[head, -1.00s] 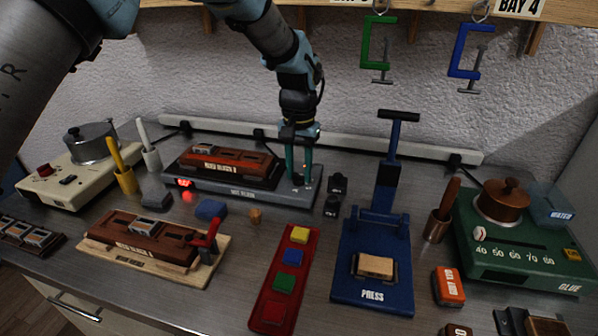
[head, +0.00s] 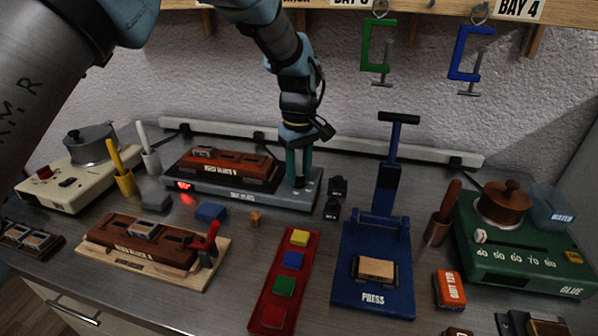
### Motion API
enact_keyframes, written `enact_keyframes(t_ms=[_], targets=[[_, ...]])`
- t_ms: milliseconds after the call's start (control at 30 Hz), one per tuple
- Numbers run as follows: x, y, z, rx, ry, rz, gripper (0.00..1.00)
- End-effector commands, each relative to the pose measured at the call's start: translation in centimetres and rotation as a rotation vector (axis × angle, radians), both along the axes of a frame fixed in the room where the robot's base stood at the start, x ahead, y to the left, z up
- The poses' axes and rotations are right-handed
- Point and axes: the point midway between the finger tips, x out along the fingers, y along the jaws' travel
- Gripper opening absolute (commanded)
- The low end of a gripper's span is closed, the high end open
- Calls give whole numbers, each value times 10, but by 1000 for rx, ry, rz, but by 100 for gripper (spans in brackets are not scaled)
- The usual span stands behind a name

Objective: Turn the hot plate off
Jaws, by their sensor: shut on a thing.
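The hot plate (head: 232,193) is a long, low grey unit at the back of the bench, left of the middle. My gripper (head: 299,184) points down over the hot plate's right end. Its teal fingers are shut on a small control there, seemingly a knob, which the fingers mostly hide. I cannot read the control's setting.
Two small black items (head: 335,196) stand just right of the hot plate. The blue press (head: 372,285) stands further right. A blue block (head: 211,212) and a small wooden piece (head: 255,218) lie in front. A red tray (head: 268,298) is nearer.

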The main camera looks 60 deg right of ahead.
Motion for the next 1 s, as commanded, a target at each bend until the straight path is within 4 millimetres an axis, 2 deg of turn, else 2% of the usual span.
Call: enact_keyframes(t_ms=[500, 800, 1000], targets=[[0, -1, 2, -3, -1, 468, 0], [1, -1, 2, -3, -1, 650, 0], [0, -1, 1, -3, 0, 712, 0]])
